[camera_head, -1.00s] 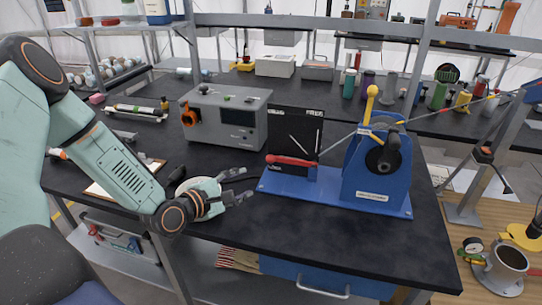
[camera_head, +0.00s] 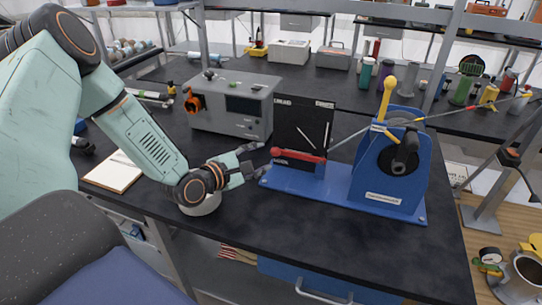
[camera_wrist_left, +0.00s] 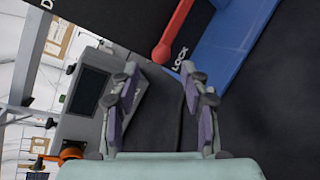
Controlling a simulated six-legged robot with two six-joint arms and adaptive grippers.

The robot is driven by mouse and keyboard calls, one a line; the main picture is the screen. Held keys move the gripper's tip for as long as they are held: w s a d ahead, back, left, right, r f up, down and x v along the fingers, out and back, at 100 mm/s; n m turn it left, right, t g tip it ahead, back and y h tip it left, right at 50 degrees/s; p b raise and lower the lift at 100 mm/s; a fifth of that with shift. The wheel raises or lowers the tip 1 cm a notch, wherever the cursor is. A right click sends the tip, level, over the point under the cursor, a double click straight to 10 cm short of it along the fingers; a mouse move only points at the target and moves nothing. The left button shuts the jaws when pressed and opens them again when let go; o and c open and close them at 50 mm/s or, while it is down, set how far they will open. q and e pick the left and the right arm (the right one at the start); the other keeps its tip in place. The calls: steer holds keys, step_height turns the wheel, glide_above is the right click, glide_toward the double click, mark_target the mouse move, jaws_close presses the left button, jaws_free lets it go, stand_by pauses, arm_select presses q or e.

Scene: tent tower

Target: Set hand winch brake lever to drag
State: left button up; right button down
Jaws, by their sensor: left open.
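The hand winch (camera_head: 392,178) is blue, with a yellow-knobbed handle (camera_head: 386,98), and stands on a blue base plate (camera_head: 335,187). Its red brake lever (camera_head: 298,155) lies nearly level across the foot of a black panel (camera_head: 304,122), knob end to the left. In the left wrist view the lever (camera_wrist_left: 174,32) has its knob beside the word LOCK (camera_wrist_left: 181,57). My left gripper (camera_head: 259,159) is open and empty, just left of the knob. In the left wrist view its fingers (camera_wrist_left: 158,73) point at the knob, with a gap. My right gripper is out of view.
A grey control box (camera_head: 232,105) with an orange knob stands behind my left gripper. A clipboard (camera_head: 114,172) lies at the left of the black bench. A taut cable (camera_head: 465,109) runs right from the winch. Bare bench top lies in front of the base plate.

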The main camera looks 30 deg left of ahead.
mark_target(274, 153)
arm_select(q)
steer(key=x, duration=0.4)
steer(key=shift+w+d+b, duration=0.1)
steer(key=shift+d+b, duration=0.15)
steer(key=shift+b, duration=0.15)
steer(key=shift+w+a, duration=0.1)
steer(key=shift+w, duration=0.2)
steer(key=shift+f, duration=0.1)
steer(key=shift+w, duration=0.1)
steer(key=shift+c, duration=0.3)
steer(key=shift+c, duration=0.8)
jaws_close()
